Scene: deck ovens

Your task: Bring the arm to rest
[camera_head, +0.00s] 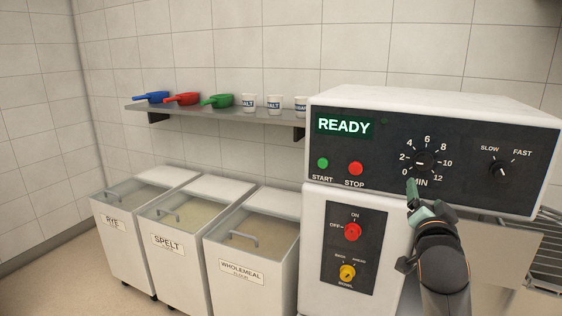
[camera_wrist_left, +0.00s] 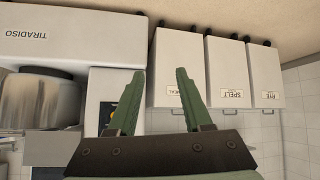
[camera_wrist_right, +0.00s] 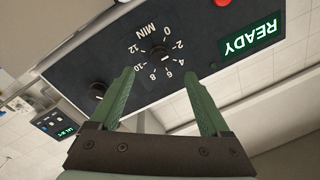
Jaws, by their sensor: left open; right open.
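My right gripper (camera_head: 418,199) is in front of the control panel (camera_head: 385,150), just below the minute dial (camera_head: 423,161). In the right wrist view its two green fingers (camera_wrist_right: 160,100) stand apart with nothing between them, and the dial (camera_wrist_right: 160,52) lies beyond the tips. The display on the panel reads READY (camera_head: 344,127). My left gripper (camera_wrist_left: 160,100) shows only in its own wrist view. Its fingers are apart and empty, pointing towards the flour bins and the machine. The left arm is out of the head view.
Flour bins labelled RYE (camera_head: 114,224), SPELT (camera_head: 167,243) and WHOLEMEAL (camera_head: 242,270) stand at the left. A wall shelf (camera_head: 220,114) holds coloured scoops and white cups. Below the panel are a red knob (camera_head: 353,232) and a yellow knob (camera_head: 347,273). A wire rack (camera_head: 545,255) is at right.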

